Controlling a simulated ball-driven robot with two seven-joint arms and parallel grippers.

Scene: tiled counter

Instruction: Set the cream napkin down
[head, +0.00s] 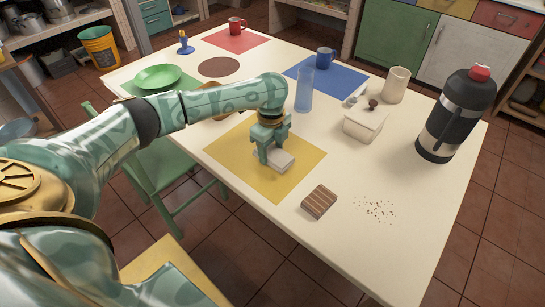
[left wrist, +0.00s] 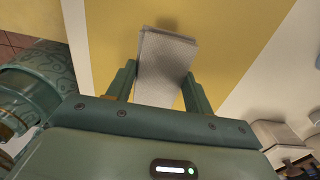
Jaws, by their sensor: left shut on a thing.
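The cream napkin (head: 283,160), a folded pale rectangle, is between the fingers of my left gripper (head: 270,155), which is shut on it, over the yellow placemat (head: 230,150). In the left wrist view the napkin (left wrist: 166,62) sticks out beyond both fingertips of the gripper (left wrist: 160,90), with the yellow mat behind it. I cannot tell whether the napkin touches the mat. My right gripper is not in view.
A striped brown block (head: 319,202) and scattered crumbs (head: 376,210) lie in front and to the right. The table's near right is mostly clear.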

